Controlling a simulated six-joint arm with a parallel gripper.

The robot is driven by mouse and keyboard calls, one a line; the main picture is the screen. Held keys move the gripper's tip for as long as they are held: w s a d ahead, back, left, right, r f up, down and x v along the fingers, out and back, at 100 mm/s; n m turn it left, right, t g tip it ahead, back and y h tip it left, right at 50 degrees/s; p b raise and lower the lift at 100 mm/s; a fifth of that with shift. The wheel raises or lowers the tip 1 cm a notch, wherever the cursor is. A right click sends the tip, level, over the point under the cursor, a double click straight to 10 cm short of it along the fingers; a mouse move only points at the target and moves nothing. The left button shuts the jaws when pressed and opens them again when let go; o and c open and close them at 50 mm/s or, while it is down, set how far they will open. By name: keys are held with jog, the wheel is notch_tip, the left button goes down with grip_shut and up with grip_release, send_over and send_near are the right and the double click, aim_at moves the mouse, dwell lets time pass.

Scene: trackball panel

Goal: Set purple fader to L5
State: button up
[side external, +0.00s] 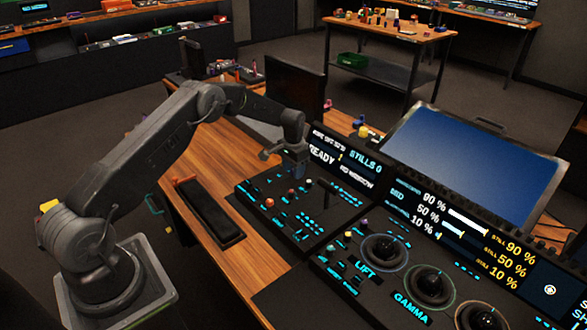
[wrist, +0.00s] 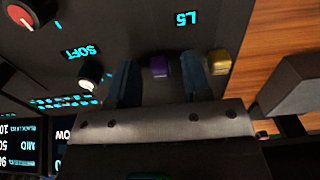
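The purple fader (wrist: 159,66) shows in the wrist view as a small cap between my two fingers, with a gap on each side. My gripper (wrist: 160,82) is open, its fingers spread around the cap without visibly touching it. The L5 label (wrist: 186,18) appears upside down, above and to the right of the purple cap. In the side external view my gripper (side external: 297,157) is low over the back of the left control panel (side external: 262,225). The fader is hidden there behind the gripper.
A yellow cap (wrist: 219,62) sits just outside my right finger. A white-topped knob (wrist: 90,72) near the SOFT label (wrist: 80,52) and a red knob (wrist: 27,12) lie to the left. A lit display (side external: 340,165) stands close beside my gripper.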

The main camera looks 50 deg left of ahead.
aim_at(284, 180)
grip_shut()
jog(key=shift+s, duration=0.1)
dwell(0.3)
jog(key=shift+s, duration=1.8)
grip_release()
jog(key=shift+r, duration=6.95)
